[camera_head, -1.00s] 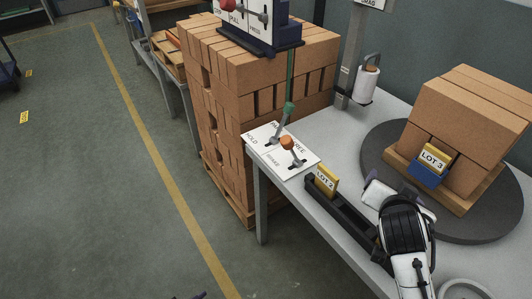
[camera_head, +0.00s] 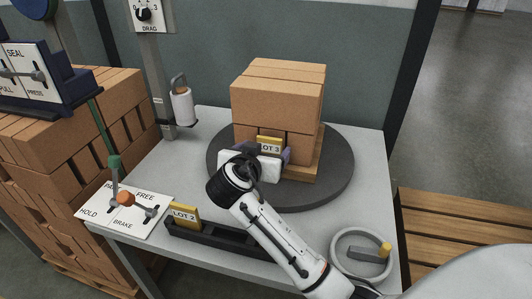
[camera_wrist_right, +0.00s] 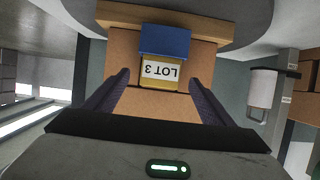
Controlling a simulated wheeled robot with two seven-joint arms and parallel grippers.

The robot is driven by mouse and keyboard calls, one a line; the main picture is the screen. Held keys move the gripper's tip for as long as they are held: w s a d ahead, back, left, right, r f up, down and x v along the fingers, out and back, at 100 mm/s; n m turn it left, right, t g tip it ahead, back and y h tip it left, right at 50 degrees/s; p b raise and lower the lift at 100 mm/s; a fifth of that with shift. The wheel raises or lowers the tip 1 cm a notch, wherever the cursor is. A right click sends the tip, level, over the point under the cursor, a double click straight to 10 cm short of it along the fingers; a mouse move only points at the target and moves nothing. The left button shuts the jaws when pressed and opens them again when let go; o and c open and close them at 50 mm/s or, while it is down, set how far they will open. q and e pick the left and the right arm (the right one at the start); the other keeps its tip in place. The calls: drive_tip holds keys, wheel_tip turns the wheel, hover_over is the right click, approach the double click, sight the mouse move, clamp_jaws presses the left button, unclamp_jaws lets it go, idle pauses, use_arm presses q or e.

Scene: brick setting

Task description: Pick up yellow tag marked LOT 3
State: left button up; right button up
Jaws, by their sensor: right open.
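The yellow tag marked LOT 3 (camera_head: 270,144) stands against the brick stack on the round turntable, partly hidden behind my right gripper. In the right wrist view the tag (camera_wrist_right: 160,72) appears upside down, its lower part in a blue holder (camera_wrist_right: 165,40). My right gripper (camera_head: 264,155) is in front of the tag. Its fingers are apart, one to each side of the tag in the right wrist view (camera_wrist_right: 158,95), with nothing between them touching; the distance to the tag is hard to judge. My left gripper is not in view.
A brick stack (camera_head: 280,95) sits on a small wooden pallet on the dark turntable (camera_head: 335,175). A yellow LOT 2 tag (camera_head: 185,215) stands in a black rack (camera_head: 210,237).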

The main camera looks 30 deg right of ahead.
drive_tip(key=x, duration=0.2)
drive_tip(key=shift+w+d+f+b, duration=0.2)
drive_tip(key=shift+w+d+b, duration=0.05)
drive_tip(key=shift+b, duration=0.1)
drive_tip(key=c, duration=1.2)
